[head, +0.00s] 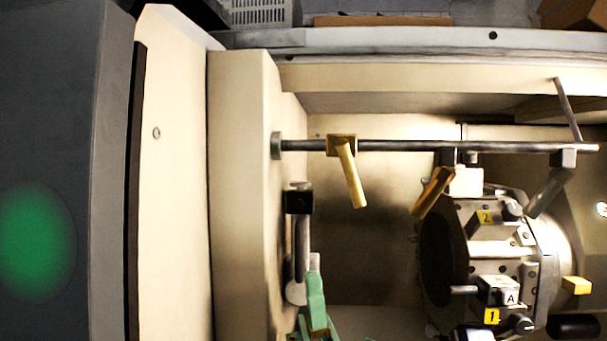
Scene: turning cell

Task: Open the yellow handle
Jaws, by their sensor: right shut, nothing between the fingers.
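A yellow handle (350,172) hangs from a yellow collar on a horizontal dark bar (400,147), tilted a little to the right at its lower end. A second, darker yellow lever (433,192) hangs farther right on the same bar, slanting down to the left. My right gripper (315,275), green with a grey tip, comes up from the bottom edge. It is shut and empty, below and left of the yellow handle and apart from it. My left gripper is not in view.
A grey rod with a black clamp (299,202) stands on the cream wall close beside my right gripper. A round turret (530,250) with yellow labels 1 and 2 fills the right. Open space lies below the handle.

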